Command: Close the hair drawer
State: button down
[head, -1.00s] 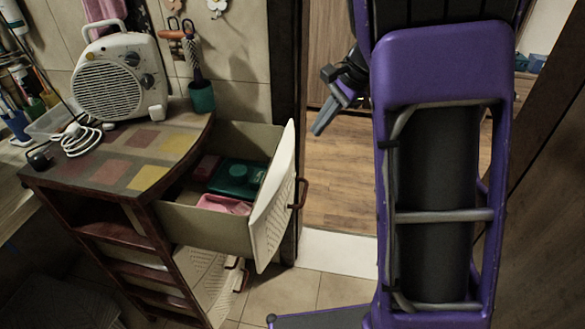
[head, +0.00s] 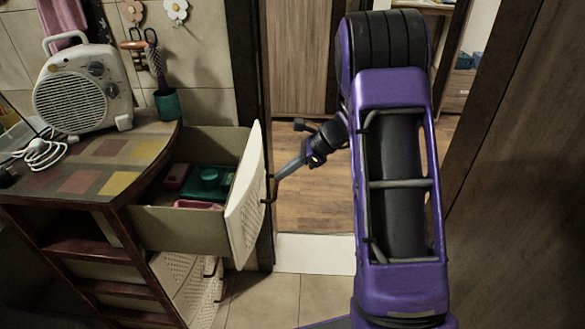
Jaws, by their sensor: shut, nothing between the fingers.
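The hair drawer (head: 247,210) is pulled well out of the wooden cabinet (head: 75,185), with its white front facing right. A green item (head: 208,182) and pink items (head: 196,204) lie inside it. A dark curved handle (head: 269,188) is on the drawer front. My gripper (head: 278,178) is shut and empty, with its tips at or very near the upper part of the handle. I cannot tell whether they touch. My purple arm reaches in from the right.
A white fan heater (head: 84,88), a cable (head: 42,150) and a green cup with a brush (head: 168,104) stand on the cabinet top. Lower drawers (head: 190,285) are below the open one. A doorway with wooden floor (head: 318,200) lies behind my arm.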

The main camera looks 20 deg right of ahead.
aim_at(263, 188)
jog(key=shift+x, duration=1.9)
